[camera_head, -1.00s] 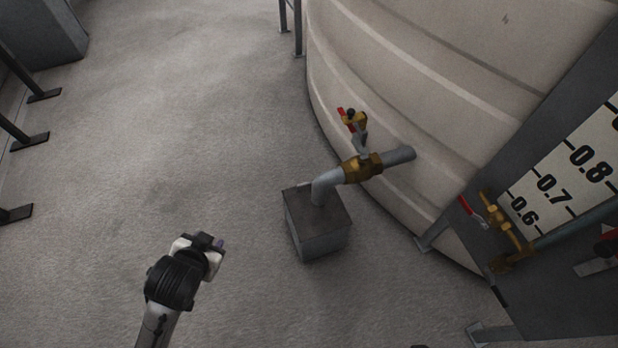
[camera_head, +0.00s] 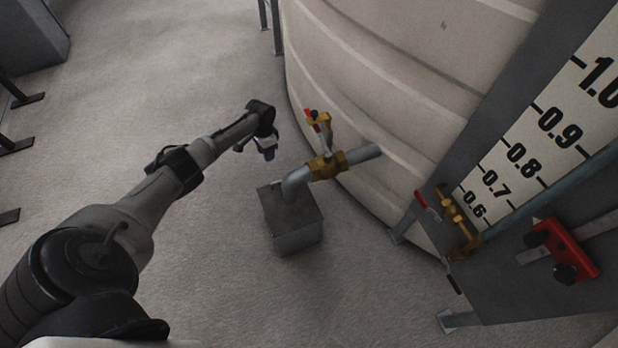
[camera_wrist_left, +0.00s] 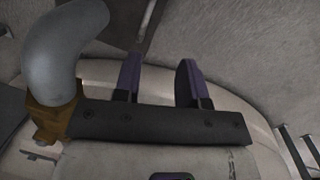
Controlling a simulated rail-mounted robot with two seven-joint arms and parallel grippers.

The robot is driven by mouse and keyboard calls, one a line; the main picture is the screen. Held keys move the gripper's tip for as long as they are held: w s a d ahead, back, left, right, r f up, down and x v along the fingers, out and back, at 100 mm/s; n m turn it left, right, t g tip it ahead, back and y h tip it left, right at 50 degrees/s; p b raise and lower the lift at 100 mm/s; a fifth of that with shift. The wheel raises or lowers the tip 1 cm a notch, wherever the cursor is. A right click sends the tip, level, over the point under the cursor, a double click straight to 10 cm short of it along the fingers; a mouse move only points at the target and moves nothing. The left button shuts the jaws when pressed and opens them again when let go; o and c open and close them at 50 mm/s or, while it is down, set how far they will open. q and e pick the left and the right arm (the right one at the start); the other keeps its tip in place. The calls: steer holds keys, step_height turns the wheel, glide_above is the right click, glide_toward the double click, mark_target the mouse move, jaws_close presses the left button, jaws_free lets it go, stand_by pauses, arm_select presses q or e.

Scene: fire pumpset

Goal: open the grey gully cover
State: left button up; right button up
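The grey gully is a square dark-grey box (camera_head: 297,240) on the floor in the head view. Its flat grey cover (camera_head: 302,212) lies on top, with a grey bent pipe (camera_head: 293,182) coming down onto it. I see no gap under the cover. My left gripper (camera_head: 268,154) is above and behind the box, beside the pipe and apart from the cover. In the left wrist view its two purple-edged fingers (camera_wrist_left: 160,82) stand apart with nothing between them. The bent pipe (camera_wrist_left: 65,60) shows large at left there. My right gripper is not in view.
A brass valve (camera_head: 327,165) with a red handle joins the pipe to the large pale tank (camera_head: 400,80). At right are a second brass valve (camera_head: 458,218), a level scale (camera_head: 545,130) and a red part (camera_head: 562,250). Floor left of the box is open.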

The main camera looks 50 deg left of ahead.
arm_select(q)
steer(key=d+f+b, duration=0.1)
steer(key=f+b, duration=0.2)
steer(key=f, duration=0.1)
steer(key=d+f+m+b, duration=0.1)
steer(key=f+b, duration=0.1)
steer(key=f, duration=0.3)
steer(key=d+f+m+b, duration=0.1)
steer(key=f+b, duration=0.2)
steer(key=f, duration=0.1)
steer(key=shift+s+d+f+h+b, duration=0.15)
steer(key=shift+d+f+h+b, duration=0.1)
steer(key=shift+f+h+b, duration=0.1)
steer(key=shift+t, duration=0.3)
steer(key=shift+c, duration=0.5)
jaws_close()
